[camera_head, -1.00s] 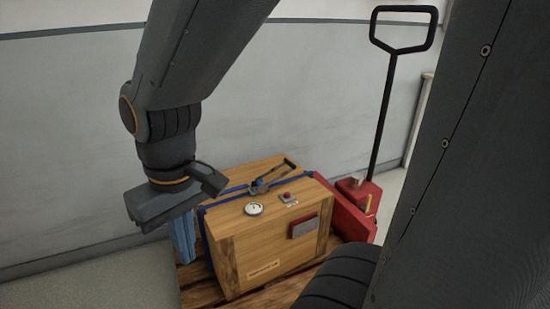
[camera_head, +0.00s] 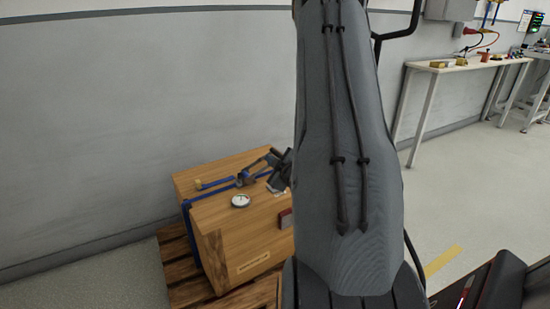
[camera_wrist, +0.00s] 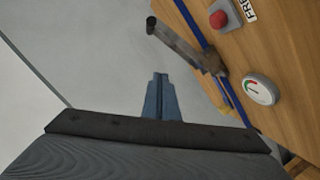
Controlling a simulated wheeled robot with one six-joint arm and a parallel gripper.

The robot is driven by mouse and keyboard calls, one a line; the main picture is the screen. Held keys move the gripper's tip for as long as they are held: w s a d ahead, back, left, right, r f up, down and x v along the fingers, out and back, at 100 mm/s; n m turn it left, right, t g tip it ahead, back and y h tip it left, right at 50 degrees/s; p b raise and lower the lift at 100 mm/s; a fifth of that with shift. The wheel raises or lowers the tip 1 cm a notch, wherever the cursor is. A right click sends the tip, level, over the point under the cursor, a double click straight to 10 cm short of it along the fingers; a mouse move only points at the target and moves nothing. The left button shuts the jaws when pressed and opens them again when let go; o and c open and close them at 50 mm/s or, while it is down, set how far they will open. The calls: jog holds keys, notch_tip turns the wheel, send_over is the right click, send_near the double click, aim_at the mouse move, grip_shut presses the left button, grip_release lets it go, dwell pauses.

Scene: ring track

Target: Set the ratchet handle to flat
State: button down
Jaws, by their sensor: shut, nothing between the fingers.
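The ratchet (camera_head: 244,179) sits on the blue strap across the top of a wooden crate (camera_head: 222,217). Its handle (camera_head: 258,164) slants up and to the right, with a dark grip end close to my gripper (camera_head: 278,172). In the wrist view the handle (camera_wrist: 183,45) reaches out from the ratchet towards the upper left, raised off the crate top. My gripper's blue-grey fingers (camera_wrist: 160,96) are together and empty, below the handle in that picture with a visible gap. In the head view my arm hides the crate's right part, and I cannot tell whether gripper and handle touch.
A round gauge (camera_head: 241,201) is on the crate top; it also shows in the wrist view (camera_wrist: 260,90) near a red button (camera_wrist: 218,19). The crate stands on a wooden pallet (camera_head: 178,272) by a grey wall. A workbench (camera_head: 465,66) stands at the back right.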

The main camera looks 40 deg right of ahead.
aim_at(276, 155)
jog(key=shift+t+h, duration=0.5)
jog(key=w+d+f, duration=0.1)
jog(key=w+d, duration=0.1)
jog(key=w+d+f+b, duration=0.1)
jog(key=w+d, duration=0.1)
jog(key=d, duration=0.1)
jog(key=w+d+f+b, duration=0.1)
jog(key=w+d+f, duration=0.1)
jog(key=w, duration=0.1)
jog(key=shift+w+d, duration=0.1)
jog(key=shift+d, duration=0.3)
jog(key=shift+d+f, duration=0.3)
jog(key=shift+d, duration=0.1)
